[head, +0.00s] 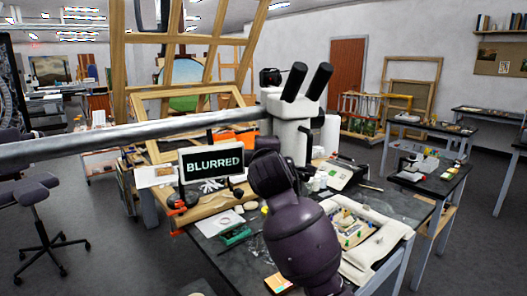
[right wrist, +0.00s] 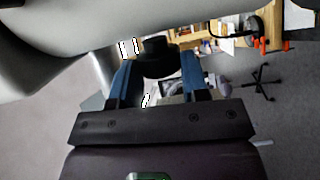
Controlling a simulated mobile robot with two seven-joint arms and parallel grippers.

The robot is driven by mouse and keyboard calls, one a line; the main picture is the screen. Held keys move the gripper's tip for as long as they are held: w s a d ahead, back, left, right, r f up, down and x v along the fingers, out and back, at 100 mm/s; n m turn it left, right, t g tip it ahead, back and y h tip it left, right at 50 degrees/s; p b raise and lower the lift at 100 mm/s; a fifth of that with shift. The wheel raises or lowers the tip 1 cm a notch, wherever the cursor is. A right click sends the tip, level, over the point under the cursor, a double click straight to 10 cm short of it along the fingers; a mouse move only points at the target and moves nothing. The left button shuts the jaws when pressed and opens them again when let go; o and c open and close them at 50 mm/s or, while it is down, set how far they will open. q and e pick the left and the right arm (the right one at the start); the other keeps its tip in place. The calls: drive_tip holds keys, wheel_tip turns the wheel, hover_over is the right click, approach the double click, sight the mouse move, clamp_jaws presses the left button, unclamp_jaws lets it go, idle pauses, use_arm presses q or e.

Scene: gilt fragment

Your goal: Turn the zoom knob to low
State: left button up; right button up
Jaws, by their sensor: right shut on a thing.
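The white microscope (head: 290,125) with two black eyepieces stands over the dark worktable in the head view. A small screen (head: 212,162) left of it reads "BLURRED". In the right wrist view my right gripper (right wrist: 160,72) has its two blue fingers on either side of a round black knob (right wrist: 157,55) and is shut on it. The pale microscope body (right wrist: 60,40) fills the upper left there. In the head view my right arm covers the microscope's lower front, and the knob's marking cannot be read. My left gripper is not in view.
A thick grey metal bar (head: 120,137) crosses the head view from the left to the microscope. The worktable (head: 395,203) carries a padded tray (head: 372,250), a white device (head: 340,172) and small tools. Wooden easel frames (head: 118,60) stand behind.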

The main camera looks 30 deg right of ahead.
drive_tip(key=shift+g+y, duration=0.3)
drive_tip(key=shift+g, duration=0.4)
drive_tip(key=o, duration=0.9)
drive_tip(key=shift+d, duration=0.1)
drive_tip(key=b+v, duration=0.1)
drive_tip(key=v, duration=0.9)
drive_tip(key=shift+s+a+r, duration=0.2)
drive_tip(key=shift+s, duration=0.1)
